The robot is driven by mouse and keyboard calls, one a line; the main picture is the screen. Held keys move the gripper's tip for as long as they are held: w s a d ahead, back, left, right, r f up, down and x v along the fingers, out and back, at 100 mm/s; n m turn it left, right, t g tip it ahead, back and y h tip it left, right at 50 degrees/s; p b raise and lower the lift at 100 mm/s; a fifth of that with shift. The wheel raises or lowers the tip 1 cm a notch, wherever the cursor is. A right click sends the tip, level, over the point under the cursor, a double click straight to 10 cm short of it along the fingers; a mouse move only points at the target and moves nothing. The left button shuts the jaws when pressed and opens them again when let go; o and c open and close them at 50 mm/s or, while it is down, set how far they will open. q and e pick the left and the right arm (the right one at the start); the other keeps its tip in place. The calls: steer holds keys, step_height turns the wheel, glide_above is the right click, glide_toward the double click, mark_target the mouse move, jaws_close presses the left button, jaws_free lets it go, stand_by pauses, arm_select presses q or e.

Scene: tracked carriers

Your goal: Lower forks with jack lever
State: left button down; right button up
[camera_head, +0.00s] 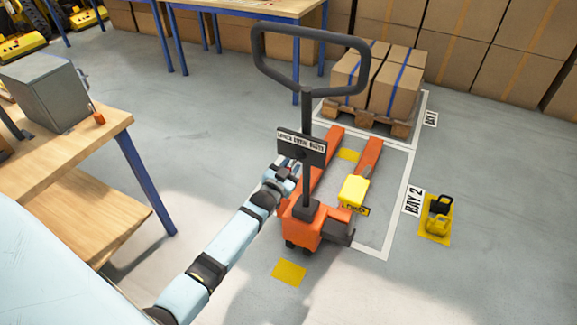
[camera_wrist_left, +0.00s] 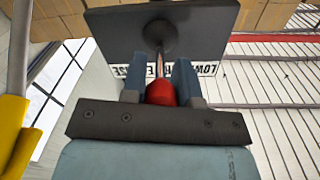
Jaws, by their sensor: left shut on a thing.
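The orange pallet jack (camera_head: 303,230) stands in the middle of the head view, its two forks (camera_head: 326,162) pointing away into a white-outlined bay. Its black loop handle (camera_head: 305,86) rises upright, with a dark sign plate (camera_head: 302,146) on the shaft. My left gripper (camera_head: 288,168) is at the left of the shaft, just below the plate. In the left wrist view its two fingers (camera_wrist_left: 161,84) are closed around the red knob (camera_wrist_left: 161,93) of a thin lever under the plate. The lever is hidden in the head view. Fork height is hard to judge. My right gripper is out of view.
A yellow block (camera_head: 353,191) sits at the right fork's near end. Strapped cartons (camera_head: 396,85) on a wooden pallet (camera_head: 372,119) stand beyond the forks. A workbench (camera_head: 92,150) with a grey box (camera_head: 47,92) is at left.

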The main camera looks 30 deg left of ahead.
arm_select(q)
steer(key=shift+d+y, duration=0.1)
steer(key=shift+y, duration=0.2)
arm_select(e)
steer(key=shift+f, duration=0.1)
arm_select(q)
steer(key=c, duration=0.9)
jaws_free()
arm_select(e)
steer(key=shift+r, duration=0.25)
arm_select(q)
steer(key=shift+s, duration=0.1)
steer(key=s, duration=0.4)
steer(key=s+d+p, duration=0.1)
steer(key=s, duration=0.8)
steer(key=shift+s+d+p, duration=0.25)
steer(key=shift+s+p, duration=0.05)
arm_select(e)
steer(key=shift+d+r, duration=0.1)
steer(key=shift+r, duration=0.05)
